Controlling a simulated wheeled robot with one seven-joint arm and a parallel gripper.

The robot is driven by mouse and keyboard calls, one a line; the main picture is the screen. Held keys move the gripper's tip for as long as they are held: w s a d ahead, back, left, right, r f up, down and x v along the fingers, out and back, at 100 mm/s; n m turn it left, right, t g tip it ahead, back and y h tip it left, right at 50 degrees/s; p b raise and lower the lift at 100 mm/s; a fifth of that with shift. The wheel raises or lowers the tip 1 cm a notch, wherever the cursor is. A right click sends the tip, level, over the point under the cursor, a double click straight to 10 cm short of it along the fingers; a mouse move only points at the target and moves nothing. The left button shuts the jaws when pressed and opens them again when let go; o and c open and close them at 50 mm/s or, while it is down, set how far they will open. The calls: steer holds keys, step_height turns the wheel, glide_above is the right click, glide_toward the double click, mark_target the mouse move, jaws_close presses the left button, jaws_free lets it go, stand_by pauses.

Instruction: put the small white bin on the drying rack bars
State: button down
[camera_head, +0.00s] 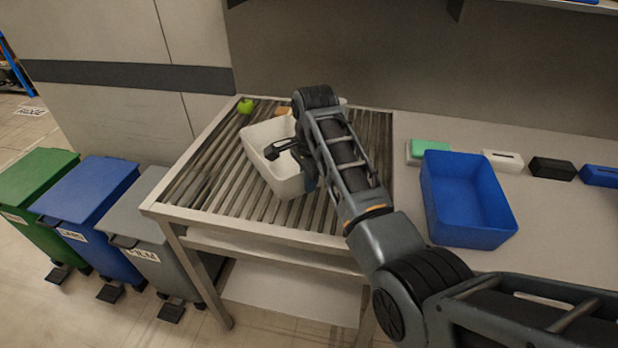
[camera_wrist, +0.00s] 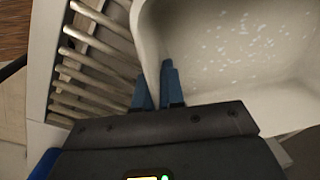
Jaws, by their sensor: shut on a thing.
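The small white bin (camera_head: 262,133) is at the middle of the drying rack bars (camera_head: 205,185) in the head view, its opening facing up and slightly tilted. My gripper (camera_head: 290,151) is shut on its near wall. In the wrist view my gripper's blue fingertips (camera_wrist: 158,88) pinch the wall of the white bin (camera_wrist: 235,50), one finger inside and one outside. White specks show on the bin's inside. Rack bars (camera_wrist: 95,60) show left of the bin. My arm hides the bin's right side, and I cannot tell whether its base touches the bars.
A green apple (camera_head: 246,106) and a partly hidden orange-brown item (camera_head: 282,111) lie on the rack's far side. A blue crate (camera_head: 431,205) stands right of the rack, near several small boxes. Green, blue and grey waste bins stand left. Bars left of the white bin are clear.

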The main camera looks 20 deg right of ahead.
steer(key=c, duration=1.7)
jaws_free()
steer(key=shift+f, duration=0.1)
steer(key=o, duration=0.5)
steer(key=shift+c, duration=0.2)
steer(key=r, duration=1.1)
steer(key=shift+s+d+r, duration=0.15)
steer(key=shift+s+r, duration=0.05)
steer(key=shift+r, duration=0.2)
steer(key=shift+s+r, duration=0.15)
steer(key=shift+r, duration=0.1)
steer(key=shift+s, duration=0.2)
